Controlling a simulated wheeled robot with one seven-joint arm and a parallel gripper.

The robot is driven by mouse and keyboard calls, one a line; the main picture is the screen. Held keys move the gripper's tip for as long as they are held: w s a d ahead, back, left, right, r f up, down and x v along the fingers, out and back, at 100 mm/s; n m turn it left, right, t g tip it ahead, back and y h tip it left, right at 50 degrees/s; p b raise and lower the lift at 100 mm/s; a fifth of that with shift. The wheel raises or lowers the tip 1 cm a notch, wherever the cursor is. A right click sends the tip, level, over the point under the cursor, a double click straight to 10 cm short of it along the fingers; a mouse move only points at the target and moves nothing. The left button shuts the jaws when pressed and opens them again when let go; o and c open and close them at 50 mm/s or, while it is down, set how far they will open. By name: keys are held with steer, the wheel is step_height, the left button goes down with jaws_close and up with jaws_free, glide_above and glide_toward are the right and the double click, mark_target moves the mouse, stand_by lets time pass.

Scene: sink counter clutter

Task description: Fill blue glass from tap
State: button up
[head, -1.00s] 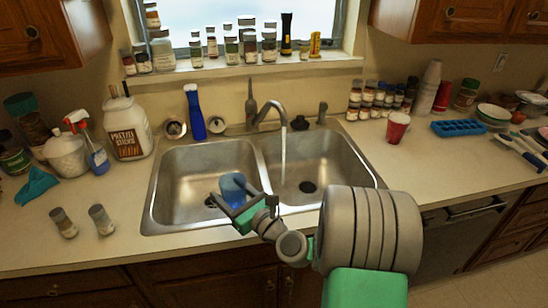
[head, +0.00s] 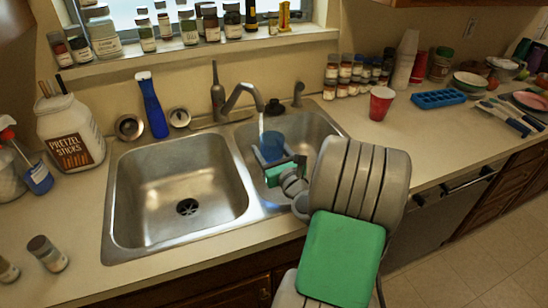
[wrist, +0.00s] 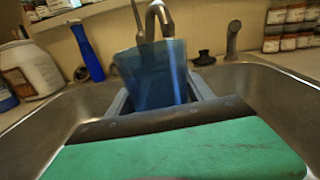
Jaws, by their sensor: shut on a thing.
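The blue glass (head: 271,145) is upright over the right sink basin, under the tap (head: 240,98). A stream of water runs from the tap down to the glass in the head view. My gripper (head: 273,160) is shut on the glass. In the wrist view the blue glass (wrist: 152,78) stands between the two fingers, with the tap (wrist: 158,18) right behind and above it. A pale vertical streak shows through the glass. The water level inside cannot be told.
The left basin (head: 180,190) is empty. A red cup (head: 380,103) and a blue ice tray (head: 438,98) are on the right counter. The front-left counter holds two small jars.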

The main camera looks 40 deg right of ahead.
steer(key=shift+s+d+f+h, duration=0.1)
steer(key=shift+d+h, duration=0.05)
steer(key=shift+d, duration=0.3)
steer(key=shift+s+d+f+h, duration=0.1)
steer(key=shift+d+h, duration=0.05)
steer(key=shift+d, duration=0.3)
steer(key=w+d+f, duration=0.2)
steer(key=w, duration=0.5)
steer(key=w+d+f, duration=0.1)
steer(key=w+d, duration=0.1)
steer(key=w, duration=0.6)
steer(key=shift+d+f, duration=0.15)
steer(key=shift+f, duration=0.25)
steer(key=shift+w, duration=0.1)
steer(key=v, duration=0.6)
steer(key=shift+r, duration=0.1)
